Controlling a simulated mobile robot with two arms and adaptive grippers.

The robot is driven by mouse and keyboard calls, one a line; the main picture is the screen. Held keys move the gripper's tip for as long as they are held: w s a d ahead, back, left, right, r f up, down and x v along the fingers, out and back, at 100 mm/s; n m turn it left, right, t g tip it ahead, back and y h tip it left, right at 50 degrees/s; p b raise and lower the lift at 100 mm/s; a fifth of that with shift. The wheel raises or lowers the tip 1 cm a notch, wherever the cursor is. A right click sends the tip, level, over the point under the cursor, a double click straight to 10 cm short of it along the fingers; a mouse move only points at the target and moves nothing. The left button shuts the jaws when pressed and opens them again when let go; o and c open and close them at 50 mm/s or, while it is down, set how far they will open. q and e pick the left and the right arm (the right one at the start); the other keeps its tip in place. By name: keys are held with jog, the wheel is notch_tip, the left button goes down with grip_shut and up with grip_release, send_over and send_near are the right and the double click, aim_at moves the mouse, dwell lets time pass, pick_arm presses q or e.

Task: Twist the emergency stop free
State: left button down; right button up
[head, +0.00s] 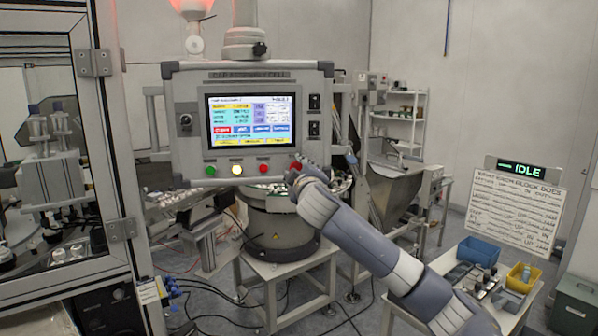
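The control panel (190,85) hangs in the middle of the head view with its screen lit. A row of buttons runs along its lower edge. The red emergency stop (295,166) appears to be the rightmost one, partly hidden by my gripper. My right gripper (303,173) is at the panel's lower right corner, at or just in front of this red button. The fingers are small and mostly hidden behind the wrist, so I cannot tell whether they are open, shut or touching the button. My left gripper is not in view.
A round bowl feeder (285,225) stands below the panel. A framed glass cabinet (98,62) is at left. A table with bins (478,251) is at lower right.

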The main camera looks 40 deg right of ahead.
jog(key=c, duration=0.3)
jog(key=m+b, duration=0.5)
jog(key=m, duration=0.2)
jog(key=shift+m, duration=0.4)
jog(key=shift+r, duration=0.1)
dwell(0.5)
jog(key=o, duration=0.9)
jog(key=shift+o, duration=0.8)
jog(key=shift+w, duration=0.1)
